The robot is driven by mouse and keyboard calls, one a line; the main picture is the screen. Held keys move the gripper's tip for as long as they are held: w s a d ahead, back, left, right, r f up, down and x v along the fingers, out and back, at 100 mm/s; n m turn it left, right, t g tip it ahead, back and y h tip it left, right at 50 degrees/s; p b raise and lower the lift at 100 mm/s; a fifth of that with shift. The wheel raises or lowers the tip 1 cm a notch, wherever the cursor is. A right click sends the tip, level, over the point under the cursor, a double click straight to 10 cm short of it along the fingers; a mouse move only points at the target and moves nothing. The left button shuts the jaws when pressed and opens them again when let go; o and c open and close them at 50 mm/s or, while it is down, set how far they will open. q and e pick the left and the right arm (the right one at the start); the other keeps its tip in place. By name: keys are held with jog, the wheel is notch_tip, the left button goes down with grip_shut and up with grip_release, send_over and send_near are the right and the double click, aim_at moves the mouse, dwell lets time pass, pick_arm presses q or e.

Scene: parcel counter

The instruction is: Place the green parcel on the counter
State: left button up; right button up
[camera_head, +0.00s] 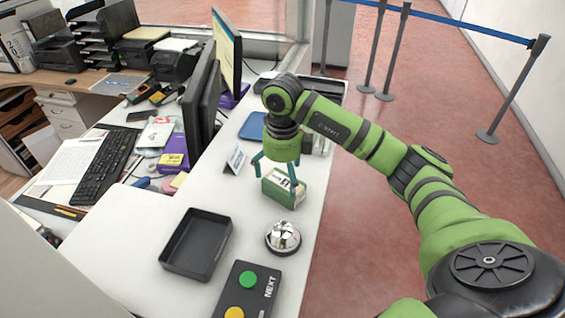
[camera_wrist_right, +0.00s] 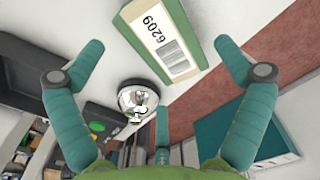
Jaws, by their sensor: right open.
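The green parcel (camera_head: 286,190), a small box with a white label on its face, is on the white counter (camera_head: 245,200) beyond the bell. In the right wrist view the parcel (camera_wrist_right: 203,42) shows a label with "6209" and a barcode. My right gripper (camera_head: 279,170) is directly above the parcel, its fingers reaching down around its upper part. In the wrist view the right gripper's teal fingers (camera_wrist_right: 160,55) are spread wide, with visible gaps to the parcel. My left gripper is not in view.
A silver bell (camera_head: 283,237), a black tray (camera_head: 196,244) and a button box (camera_head: 245,290) are nearer on the counter. A small sign (camera_head: 235,159) and a blue tray (camera_head: 253,126) are farther back. Monitors (camera_head: 202,105) stand left. Red floor lies right.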

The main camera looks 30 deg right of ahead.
aim_at(282, 186)
notch_tip(282, 186, up, 7)
jog(key=shift+f+b, duration=0.15)
jog(key=shift+b, duration=0.15)
jog(key=shift+a, duration=0.1)
